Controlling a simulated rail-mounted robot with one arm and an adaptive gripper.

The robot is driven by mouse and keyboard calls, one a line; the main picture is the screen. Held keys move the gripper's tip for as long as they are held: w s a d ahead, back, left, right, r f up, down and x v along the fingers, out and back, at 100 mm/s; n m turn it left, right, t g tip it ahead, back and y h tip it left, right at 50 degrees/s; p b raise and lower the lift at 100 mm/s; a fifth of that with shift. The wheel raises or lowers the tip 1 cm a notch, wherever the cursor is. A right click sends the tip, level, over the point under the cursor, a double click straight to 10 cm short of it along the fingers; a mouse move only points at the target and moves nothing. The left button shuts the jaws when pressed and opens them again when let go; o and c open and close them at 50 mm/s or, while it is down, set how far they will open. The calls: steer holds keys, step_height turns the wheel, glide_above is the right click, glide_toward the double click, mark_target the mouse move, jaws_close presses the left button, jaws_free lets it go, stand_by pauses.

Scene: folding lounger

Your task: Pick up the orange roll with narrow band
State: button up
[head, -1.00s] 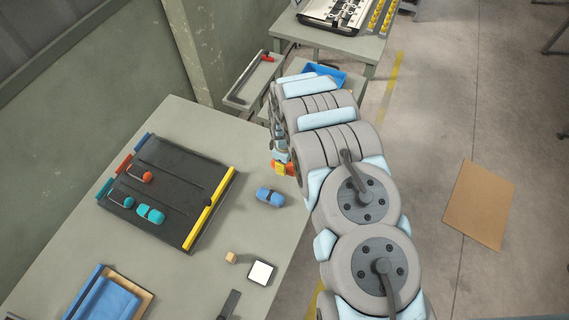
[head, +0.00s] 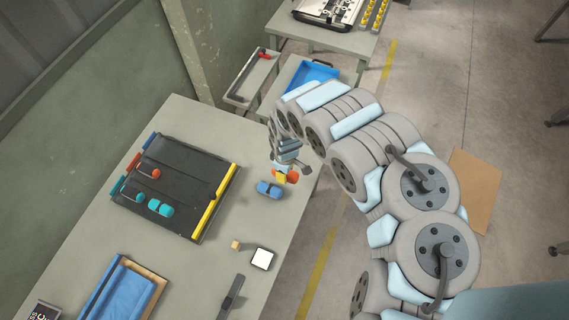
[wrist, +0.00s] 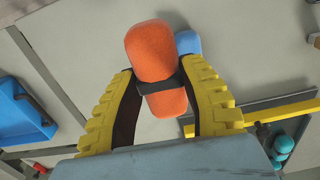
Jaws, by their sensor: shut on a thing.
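My gripper (head: 284,177) is shut on an orange roll with a narrow black band (wrist: 153,55). In the wrist view the yellow fingers press on both sides of the roll near its band. In the head view the orange roll (head: 293,176) shows only partly, beside a yellow finger at the table's right edge. I cannot tell its exact height over the table. A blue roll (head: 269,189) lies on the table just left of and below my gripper; it also shows partly behind the orange roll in the wrist view (wrist: 188,42).
Another blue tray (head: 313,73) stands on the table behind.

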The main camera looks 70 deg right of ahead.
steer(key=shift+s+a+r+p, duration=0.3)
steer(key=shift+s+a+r, duration=0.05)
steer(key=shift+a, duration=0.15)
steer(key=shift+s+a+r+p, duration=0.3)
steer(key=shift+s+a, duration=0.05)
steer(key=shift+a, duration=0.15)
steer(key=shift+s+a+r+p, duration=0.2)
steer(key=shift+s+a+p, duration=0.1)
steer(key=shift+a+p, duration=0.2)
steer(key=shift+s+a+r+p, duration=0.2)
steer(key=shift+s+a+p, duration=0.05)
steer(key=shift+a+p, duration=0.25)
